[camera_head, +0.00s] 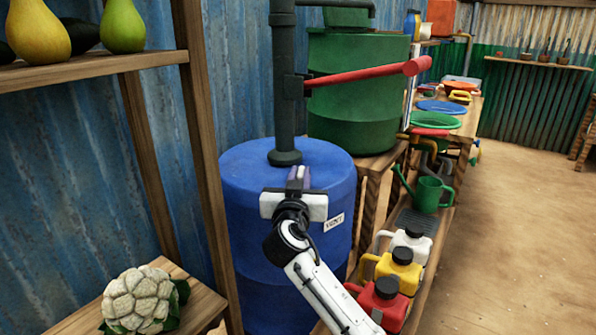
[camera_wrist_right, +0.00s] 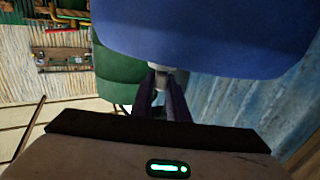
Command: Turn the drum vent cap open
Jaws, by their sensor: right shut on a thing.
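The blue drum (camera_head: 245,200) stands against the wall, with a white "VENT" label (camera_head: 334,222) on its side. In the right wrist view the drum (camera_wrist_right: 210,35) fills the top of the picture. My right gripper (camera_head: 299,178) is at the drum's near upper edge. In the wrist view my right gripper (camera_wrist_right: 163,92) is shut on a small pale grey piece, the vent cap (camera_wrist_right: 160,68), at the drum. The fingers hide most of the cap, and its turn angle cannot be told. In the head view the gripper hides the cap. My left gripper is not in view.
A dark pump pipe (camera_head: 285,90) with a red handle (camera_head: 370,74) rises from the drum top. A green tank (camera_head: 355,100) stands behind. A wooden shelf post (camera_head: 205,150) is close on the left. Jugs (camera_head: 398,270) and a green watering can (camera_head: 430,194) stand on the right.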

